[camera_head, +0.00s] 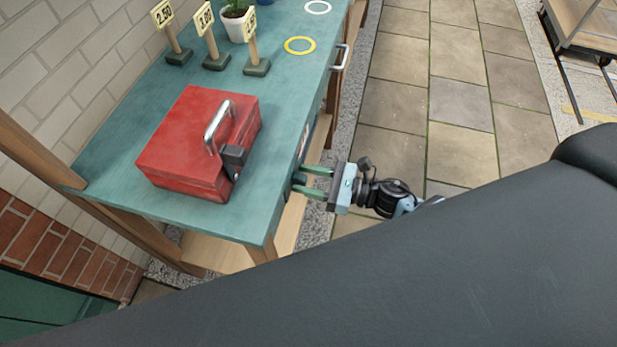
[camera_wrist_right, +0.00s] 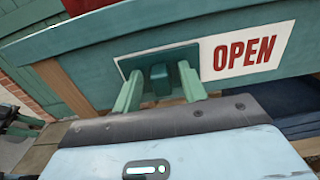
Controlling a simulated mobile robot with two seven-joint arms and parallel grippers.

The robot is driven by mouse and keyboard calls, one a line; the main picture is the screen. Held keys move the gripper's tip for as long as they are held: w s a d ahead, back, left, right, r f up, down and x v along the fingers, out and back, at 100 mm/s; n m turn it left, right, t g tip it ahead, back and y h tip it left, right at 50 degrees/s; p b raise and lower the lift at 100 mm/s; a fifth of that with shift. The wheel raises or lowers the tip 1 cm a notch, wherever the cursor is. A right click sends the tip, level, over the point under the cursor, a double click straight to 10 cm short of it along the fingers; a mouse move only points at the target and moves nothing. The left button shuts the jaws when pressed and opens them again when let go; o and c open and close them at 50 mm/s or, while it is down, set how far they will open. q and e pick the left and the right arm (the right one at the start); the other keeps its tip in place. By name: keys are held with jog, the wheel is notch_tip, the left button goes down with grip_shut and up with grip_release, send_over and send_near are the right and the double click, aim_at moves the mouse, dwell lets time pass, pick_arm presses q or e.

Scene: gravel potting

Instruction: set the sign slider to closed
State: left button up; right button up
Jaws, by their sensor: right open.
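The sign slider shows in the right wrist view as a dark green knob (camera_wrist_right: 160,78) on a dark plate in the table's green front edge. To its right is a white panel (camera_wrist_right: 247,50) reading OPEN in red letters. My right gripper (camera_head: 308,180) is at the front edge of the table near its corner. It is open, and in the right wrist view its two green fingers (camera_wrist_right: 160,88) stand on either side of the knob. I cannot tell whether they touch it. My left gripper is not in view.
A red box (camera_head: 185,150) with a metal handle stands on the teal table (camera_head: 275,90). Price signs (camera_head: 210,40), a potted plant (camera_head: 235,22) and a yellow ring (camera_head: 300,45) are farther back. A metal handle (camera_head: 341,57) sticks out from the front edge. Paving beside the table is clear.

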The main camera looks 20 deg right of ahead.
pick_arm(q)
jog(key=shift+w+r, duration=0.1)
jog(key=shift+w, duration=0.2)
pick_arm(e)
grip_shut()
